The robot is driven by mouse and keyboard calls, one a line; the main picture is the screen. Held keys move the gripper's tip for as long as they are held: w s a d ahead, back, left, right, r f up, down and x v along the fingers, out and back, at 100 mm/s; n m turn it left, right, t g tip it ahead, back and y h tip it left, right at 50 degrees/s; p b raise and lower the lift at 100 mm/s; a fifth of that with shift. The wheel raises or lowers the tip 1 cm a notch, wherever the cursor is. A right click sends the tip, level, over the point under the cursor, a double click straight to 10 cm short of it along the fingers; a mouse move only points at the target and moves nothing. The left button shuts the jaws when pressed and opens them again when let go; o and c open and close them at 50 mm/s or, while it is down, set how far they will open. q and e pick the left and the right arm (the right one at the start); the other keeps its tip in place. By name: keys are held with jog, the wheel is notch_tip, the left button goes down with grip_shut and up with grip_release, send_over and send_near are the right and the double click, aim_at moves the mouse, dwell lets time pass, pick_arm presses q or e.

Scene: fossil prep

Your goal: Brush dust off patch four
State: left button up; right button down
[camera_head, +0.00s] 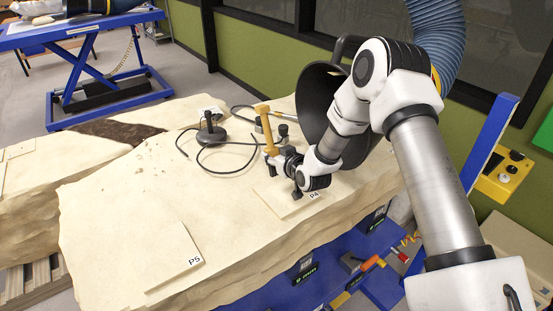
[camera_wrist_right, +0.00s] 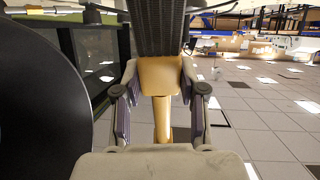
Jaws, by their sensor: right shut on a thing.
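My right gripper (camera_head: 277,157) is shut on a brush with a yellow handle (camera_head: 265,128). The handle stands up from the fingers above the pale rock. In the right wrist view the gripper (camera_wrist_right: 162,95) has its two fingers on either side of the yellow brush body (camera_wrist_right: 160,76), with a wide block of dark bristles (camera_wrist_right: 157,28) at the top. Patch four, a pale slab labelled P4 (camera_head: 290,206), lies below my right wrist, partly hidden by it. I cannot tell whether the bristles touch the rock. My left gripper is not in view.
A black suction hood (camera_head: 313,100) on a blue hose (camera_head: 438,30) stands close behind my right arm. A black round-based stand (camera_head: 211,133) with a cable lies on the rock. Patch P5 (camera_head: 150,240) is at the front left, clear of objects. A blue lift table (camera_head: 85,35) stands behind.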

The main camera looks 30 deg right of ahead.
aim_at(273, 145)
jog(key=shift+w+r+p, duration=0.2)
jog(key=shift+r+p, duration=0.1)
jog(key=shift+r, duration=0.25)
jog(key=shift+w+r+p, duration=0.15)
jog(key=shift+r+p, duration=0.15)
jog(key=shift+r, duration=0.25)
jog(key=shift+s+r, duration=0.3)
jog(key=shift+r, duration=0.2)
jog(key=shift+w+f, duration=0.2)
jog(key=shift+s, duration=0.1)
